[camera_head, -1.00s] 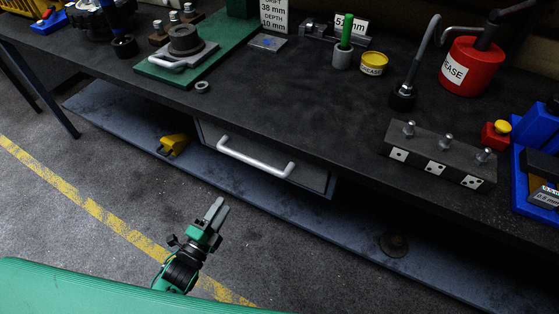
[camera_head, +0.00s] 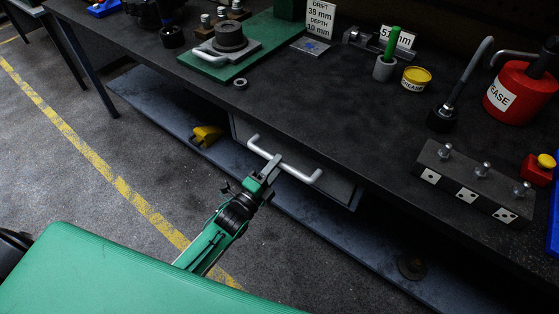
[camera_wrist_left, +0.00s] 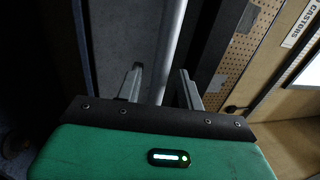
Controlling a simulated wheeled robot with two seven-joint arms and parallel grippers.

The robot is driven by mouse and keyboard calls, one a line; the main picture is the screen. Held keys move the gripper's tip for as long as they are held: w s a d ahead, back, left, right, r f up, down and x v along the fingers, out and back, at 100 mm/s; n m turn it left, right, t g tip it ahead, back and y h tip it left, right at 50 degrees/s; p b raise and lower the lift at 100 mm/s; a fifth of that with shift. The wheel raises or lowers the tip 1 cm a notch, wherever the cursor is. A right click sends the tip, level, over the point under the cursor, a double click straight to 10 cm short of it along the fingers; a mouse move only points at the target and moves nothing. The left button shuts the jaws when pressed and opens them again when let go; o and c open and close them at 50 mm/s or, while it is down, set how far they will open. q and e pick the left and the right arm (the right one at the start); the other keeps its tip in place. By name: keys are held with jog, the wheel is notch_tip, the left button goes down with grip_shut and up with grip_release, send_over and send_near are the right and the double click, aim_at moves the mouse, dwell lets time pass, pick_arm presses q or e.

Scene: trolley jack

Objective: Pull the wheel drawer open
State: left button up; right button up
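The wheel drawer (camera_head: 338,190) is a grey drawer under the bench top. It looks shut, its front close under the bench edge. Its pale bar handle (camera_head: 299,173) runs across the front. My left gripper (camera_head: 271,164) is at the left part of this handle and hides a piece of it. In the left wrist view the two fingers (camera_wrist_left: 160,86) stand apart. The pale handle bar (camera_wrist_left: 175,35) runs between them, with a gap showing on each side. My right gripper is not in view.
The dark bench top (camera_head: 330,110) overhangs the drawer. A lower shelf (camera_head: 150,107) runs beneath, with a yellow object (camera_head: 206,136) left of the drawer. A block with dotted faces (camera_head: 470,185) stands near the bench edge. The floor in front is clear.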

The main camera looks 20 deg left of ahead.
pick_arm(q)
jog(key=shift+x, duration=0.95)
grip_shut()
